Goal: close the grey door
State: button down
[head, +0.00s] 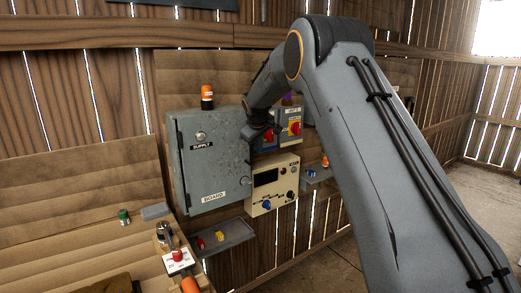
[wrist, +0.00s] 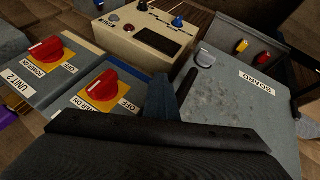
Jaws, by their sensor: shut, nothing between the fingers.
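The grey door (head: 218,165) is the front of a wall box, with a "SUPPLY" label near its top and a "BOARD" label near its bottom. In the head view it lies flat or nearly flat over the box; I cannot tell whether it is flush. The wrist view shows the door (wrist: 245,110) at the right, with its round latch (wrist: 204,57). My gripper (head: 263,132) is at the door's right edge, in front of the blue switch box. In the wrist view my gripper (wrist: 172,92) is shut and empty beside the door edge; contact is unclear.
Switch boxes with red knobs (wrist: 100,90) stand close beside my gripper. A beige control panel (head: 273,185) is below it. A grey tray (head: 226,238) with small coloured pieces is under the door. An orange-topped lamp (head: 207,97) stands above the box.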

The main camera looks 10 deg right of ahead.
jog(key=shift+w+a+r+n+y, duration=0.2)
jog(key=shift+w+a, duration=0.2)
jog(key=shift+w, duration=0.2)
jog(key=shift+w+a+r+n+y, duration=0.1)
jog(key=shift+w+a+r+n, duration=0.1)
jog(key=shift+w+a, duration=0.3)
jog(key=shift+w+d, duration=0.2)
jog(key=shift+w, duration=0.05)
jog(key=s+d+r+p, duration=0.3)
jog(key=d+r+p, duration=0.2)
jog(key=d+r, duration=0.2)
jog(key=s+f+m+g+b, duration=0.2)
jog(key=s+f, duration=0.5)
jog(key=s, duration=1)
jog(key=s+f+m+g+b, duration=0.2)
jog(key=s+f, duration=0.5)
jog(key=s, duration=1)
jog(key=s+f+m+g+b, duration=0.1)
jog(key=s+f+m+b, duration=0.2)
jog(key=s, duration=1.4)
notch_tip(320, 180, down, 4)
jog(key=shift+s+a+f+m+g+y, duration=0.3)
jog(key=shift+a+m+g, duration=0.1)
jog(key=shift+m, duration=0.1)
